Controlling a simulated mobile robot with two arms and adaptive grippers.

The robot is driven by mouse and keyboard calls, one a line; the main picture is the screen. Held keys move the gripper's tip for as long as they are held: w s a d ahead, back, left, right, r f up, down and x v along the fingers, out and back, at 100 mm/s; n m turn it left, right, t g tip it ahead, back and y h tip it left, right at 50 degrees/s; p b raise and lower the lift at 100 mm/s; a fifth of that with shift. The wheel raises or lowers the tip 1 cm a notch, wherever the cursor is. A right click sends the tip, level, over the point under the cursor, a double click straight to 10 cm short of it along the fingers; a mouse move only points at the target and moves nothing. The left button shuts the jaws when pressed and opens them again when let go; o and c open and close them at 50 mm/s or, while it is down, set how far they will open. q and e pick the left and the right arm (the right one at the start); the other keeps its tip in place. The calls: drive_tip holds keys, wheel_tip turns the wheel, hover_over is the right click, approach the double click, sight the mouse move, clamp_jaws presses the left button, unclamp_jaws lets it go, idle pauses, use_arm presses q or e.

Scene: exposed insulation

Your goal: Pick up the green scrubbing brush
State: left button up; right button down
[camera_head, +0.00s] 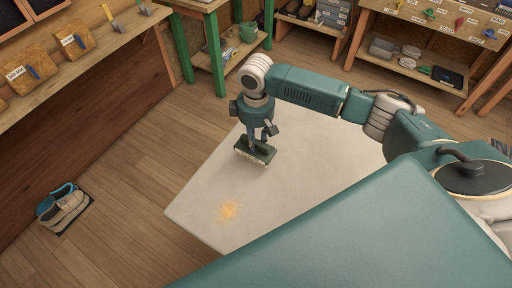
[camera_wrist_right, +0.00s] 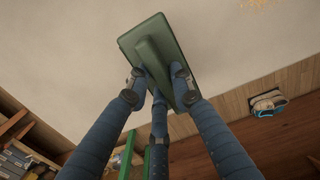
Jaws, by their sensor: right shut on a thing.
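The green scrubbing brush (camera_head: 256,152) with pale bristles is in the head view, over the light table top. It also shows in the right wrist view (camera_wrist_right: 148,36) as a green block with a raised handle ridge. My right gripper (camera_head: 259,139) points down from above, with its fingers around the brush's handle. In the right wrist view its blue fingers (camera_wrist_right: 158,88) are closed on the handle. The bristles face down; I cannot tell whether they touch the table. My left gripper is not in view.
The pale table (camera_head: 190,208) has an orange crumb-like patch (camera_head: 228,211) near its front; the rest looks bare. Shoes (camera_head: 64,207) lie on a floor mat at left. A wooden workbench (camera_head: 75,60) runs along the left, and shelves (camera_head: 420,75) stand at the back.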

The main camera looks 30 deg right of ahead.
sight(256, 140)
wheel_tip(256, 140, up, 16)
drive_tip(key=b, duration=0.1)
drive_tip(key=shift+f+b, duration=0.25)
drive_tip(key=shift+b, duration=0.05)
